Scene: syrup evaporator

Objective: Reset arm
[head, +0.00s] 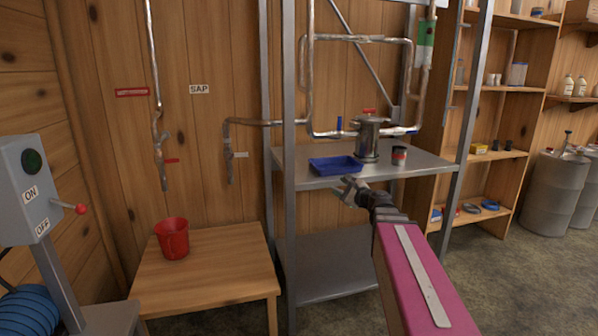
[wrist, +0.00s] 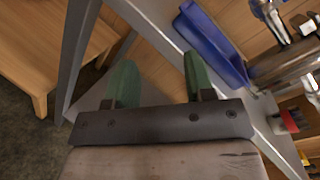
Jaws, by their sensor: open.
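My gripper (head: 348,188) is at the end of my pink arm, in front of the metal shelf (head: 300,178) and near its front edge. In the wrist view my gripper (wrist: 160,82) shows two green fingers spread apart with nothing between them. A blue tray (head: 335,166) lies on the shelf just behind my gripper; it also shows at the top of the wrist view (wrist: 212,45). I cannot tell whether the gripper touches the shelf edge.
A metal canister (head: 367,140) and a small can (head: 399,156) stand on the shelf. A red bucket (head: 172,238) sits on a wooden table (head: 205,275) at left. A control box (head: 35,185) stands far left. Pipes (head: 257,122) run along the wall.

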